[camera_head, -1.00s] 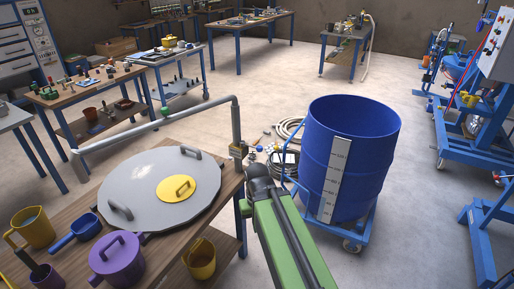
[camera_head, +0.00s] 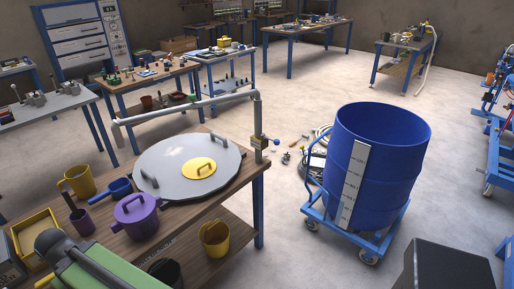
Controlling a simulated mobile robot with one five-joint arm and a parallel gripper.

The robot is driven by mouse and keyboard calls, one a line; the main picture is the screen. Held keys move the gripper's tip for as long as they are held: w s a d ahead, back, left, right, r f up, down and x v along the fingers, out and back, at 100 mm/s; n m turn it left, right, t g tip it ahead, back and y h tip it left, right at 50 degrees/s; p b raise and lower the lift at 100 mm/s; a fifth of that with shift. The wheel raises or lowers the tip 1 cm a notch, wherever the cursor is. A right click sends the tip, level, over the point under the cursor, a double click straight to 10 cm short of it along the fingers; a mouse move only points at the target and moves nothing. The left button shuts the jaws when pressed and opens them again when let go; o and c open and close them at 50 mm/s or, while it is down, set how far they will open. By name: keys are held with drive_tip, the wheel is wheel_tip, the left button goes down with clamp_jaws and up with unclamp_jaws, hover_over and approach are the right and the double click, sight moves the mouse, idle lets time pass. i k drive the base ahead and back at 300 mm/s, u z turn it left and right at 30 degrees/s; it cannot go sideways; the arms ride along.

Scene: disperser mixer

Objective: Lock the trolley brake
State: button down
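The trolley is a low blue frame (camera_head: 327,222) on casters, with a push handle on its left side. It carries a large open blue drum (camera_head: 372,170) with a white scale strip down its front. One front caster (camera_head: 368,257) and one left caster (camera_head: 311,225) show; a brake pedal is too small to make out. My green and black arm reaches in at the lower left, over the front of the wooden bench, well left of the trolley. My gripper cannot be made out in this view.
The wooden bench (camera_head: 182,238) left of the trolley holds a grey lid (camera_head: 180,155), a purple pot (camera_head: 136,215) and yellow jugs. A hose and small parts lie on the floor behind the trolley. A dark box (camera_head: 440,272) stands at the lower right.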

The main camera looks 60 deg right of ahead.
sight(306, 164)
drive_tip(key=u, duration=0.55)
drive_tip(key=k, duration=1.85)
drive_tip(key=z, duration=1.55)
drive_tip(key=i, duration=2.05)
drive_tip(key=z, duration=0.05)
